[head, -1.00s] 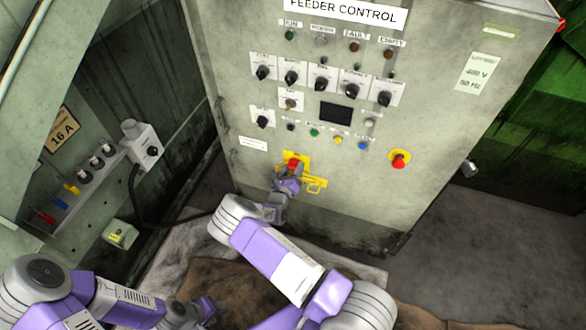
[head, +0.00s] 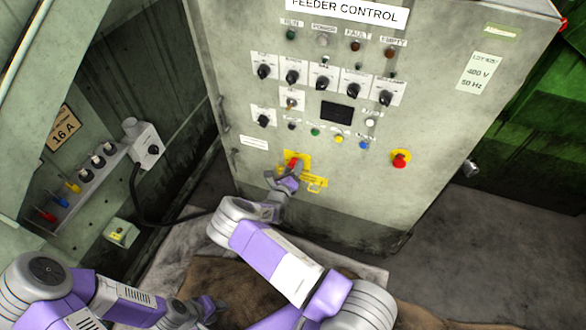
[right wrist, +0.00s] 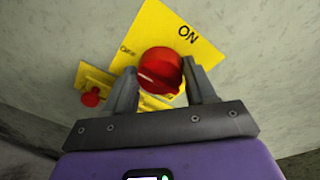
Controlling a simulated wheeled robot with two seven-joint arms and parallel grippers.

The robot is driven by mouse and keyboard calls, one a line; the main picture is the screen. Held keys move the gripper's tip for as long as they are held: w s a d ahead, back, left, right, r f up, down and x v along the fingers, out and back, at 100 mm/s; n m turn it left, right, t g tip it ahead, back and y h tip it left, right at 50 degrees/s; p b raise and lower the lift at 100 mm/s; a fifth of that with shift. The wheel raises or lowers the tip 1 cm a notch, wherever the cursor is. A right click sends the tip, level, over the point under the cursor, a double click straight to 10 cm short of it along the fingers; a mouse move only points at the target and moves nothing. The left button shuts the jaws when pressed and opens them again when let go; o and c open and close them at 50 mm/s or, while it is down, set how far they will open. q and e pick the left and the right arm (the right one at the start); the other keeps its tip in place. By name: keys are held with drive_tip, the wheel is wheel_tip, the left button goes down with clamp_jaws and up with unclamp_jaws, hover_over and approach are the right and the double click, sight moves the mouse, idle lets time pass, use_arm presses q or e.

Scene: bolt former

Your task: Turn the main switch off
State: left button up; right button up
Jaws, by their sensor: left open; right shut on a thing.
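The main switch is a red rotary knob (right wrist: 160,70) on a yellow plate (right wrist: 152,22) marked ON and OFF, low on the front of the grey cabinet. In the head view the yellow plate (head: 303,157) shows above my right gripper (head: 286,176). In the right wrist view the two fingers of my right gripper (right wrist: 165,88) stand on either side of the red knob and are shut on it. The knob's exact pointing direction is hard to tell. My left gripper (head: 212,308) is open and empty, low over the brown cloth, away from the cabinet.
The feeder control cabinet (head: 230,60) carries several black knobs, lamps and a red emergency button (head: 400,158). A yellow hasp (head: 314,183) sits beside the switch. A grey socket box (head: 146,147) with a cable is at the left. Floor at right is clear.

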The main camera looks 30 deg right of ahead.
drive_tip(key=o, duration=1)
drive_tip(key=shift+o, duration=0.2)
drive_tip(key=p+v, duration=0.1)
drive_tip(key=v, duration=0.6)
drive_tip(key=shift+s+a+p, duration=0.2)
drive_tip(key=shift+p, duration=0.2)
